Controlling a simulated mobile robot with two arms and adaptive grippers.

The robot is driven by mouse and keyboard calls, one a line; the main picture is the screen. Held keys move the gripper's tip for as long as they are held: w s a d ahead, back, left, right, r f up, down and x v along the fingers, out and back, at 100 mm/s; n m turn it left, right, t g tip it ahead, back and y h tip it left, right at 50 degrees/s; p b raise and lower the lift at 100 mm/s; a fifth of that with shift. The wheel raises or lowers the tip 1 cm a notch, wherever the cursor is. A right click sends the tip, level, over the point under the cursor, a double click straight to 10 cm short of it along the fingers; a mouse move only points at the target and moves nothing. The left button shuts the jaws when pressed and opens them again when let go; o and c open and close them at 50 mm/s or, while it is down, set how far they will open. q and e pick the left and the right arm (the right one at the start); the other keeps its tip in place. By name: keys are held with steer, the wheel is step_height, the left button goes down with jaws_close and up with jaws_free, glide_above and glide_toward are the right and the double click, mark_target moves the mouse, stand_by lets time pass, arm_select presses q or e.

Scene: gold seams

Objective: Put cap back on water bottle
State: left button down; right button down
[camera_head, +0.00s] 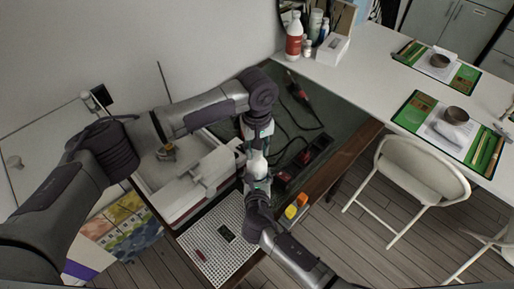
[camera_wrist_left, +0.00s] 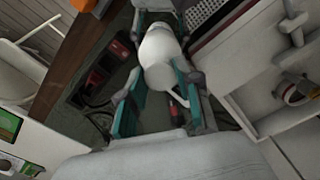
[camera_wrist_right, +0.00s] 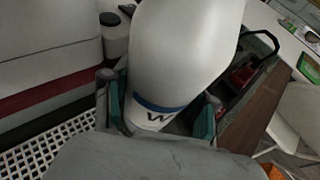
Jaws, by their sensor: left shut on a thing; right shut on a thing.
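The white water bottle (camera_head: 257,164) is held between my two grippers above the bench in the head view. In the right wrist view the bottle (camera_wrist_right: 180,60) is large, with a blue band and a dark letter near my fingers. My right gripper (camera_wrist_right: 158,118) is shut on its lower part. My left gripper (camera_head: 258,146) comes from the other end, its teal fingers on both sides of the bottle's narrow white end. In the left wrist view this narrow end, which looks like the cap (camera_wrist_left: 163,77), lies between the fingers. The seam between cap and bottle is not clear.
A white machine (camera_head: 205,175) and a white perforated tray (camera_head: 207,257) are close on the left. Black cables and red-and-black tools (camera_head: 322,146) lie on the dark bench. A white table (camera_head: 365,85) and a folding chair (camera_head: 415,168) stand on the right.

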arm_select(q)
steer(key=m, duration=1.3)
steer(key=shift+m, duration=0.4)
steer(key=m, duration=0.6)
steer(key=shift+m, duration=0.3)
steer(key=m, duration=0.8)
steer(key=shift+m, duration=0.4)
steer(key=c, duration=0.7)
jaws_free()
step_height(320, 180, up, 12)
steer(key=shift+f, duration=0.1)
